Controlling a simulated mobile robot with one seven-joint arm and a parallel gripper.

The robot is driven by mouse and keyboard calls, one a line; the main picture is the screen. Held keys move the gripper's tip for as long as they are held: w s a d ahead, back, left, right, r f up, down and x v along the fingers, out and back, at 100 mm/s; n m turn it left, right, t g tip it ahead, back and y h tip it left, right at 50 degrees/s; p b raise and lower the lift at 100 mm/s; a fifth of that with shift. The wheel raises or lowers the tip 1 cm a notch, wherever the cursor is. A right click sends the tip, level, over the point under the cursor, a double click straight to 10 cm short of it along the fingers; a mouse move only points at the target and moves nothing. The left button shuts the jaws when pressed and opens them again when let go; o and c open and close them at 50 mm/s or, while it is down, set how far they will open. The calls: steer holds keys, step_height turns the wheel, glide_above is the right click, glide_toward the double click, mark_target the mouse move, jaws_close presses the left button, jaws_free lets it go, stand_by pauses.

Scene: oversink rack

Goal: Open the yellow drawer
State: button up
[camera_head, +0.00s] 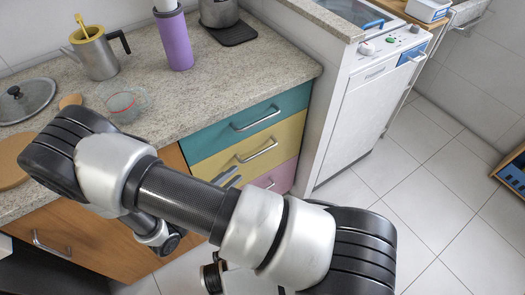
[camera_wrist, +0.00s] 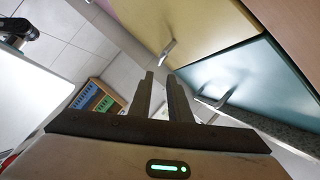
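The yellow drawer (camera_head: 225,160) is shut, in the middle of a stack of three in the head view. Its silver bar handle (camera_head: 258,150) is on its front. In the wrist view the yellow drawer (camera_wrist: 185,22) is at the top, with its handle (camera_wrist: 167,50) just beyond and slightly above the fingertips. My gripper (camera_wrist: 161,76) is open, with an empty gap between its two fingers.
A teal drawer (camera_head: 215,134) is above and a pink drawer (camera_head: 283,178) below, both shut. The counter (camera_head: 210,85) holds a purple cylinder (camera_head: 175,42), a grey pitcher (camera_head: 97,58) and a glass bowl (camera_head: 128,102). A white dishwasher (camera_head: 360,115) stands right. Tiled floor (camera_head: 435,185) is clear.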

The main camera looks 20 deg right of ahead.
mark_target(258, 155)
steer(key=b+x, duration=0.2)
steer(key=x, duration=1.2)
steer(key=shift+w+d, duration=0.1)
steer(key=shift+d, duration=0.1)
jaws_close()
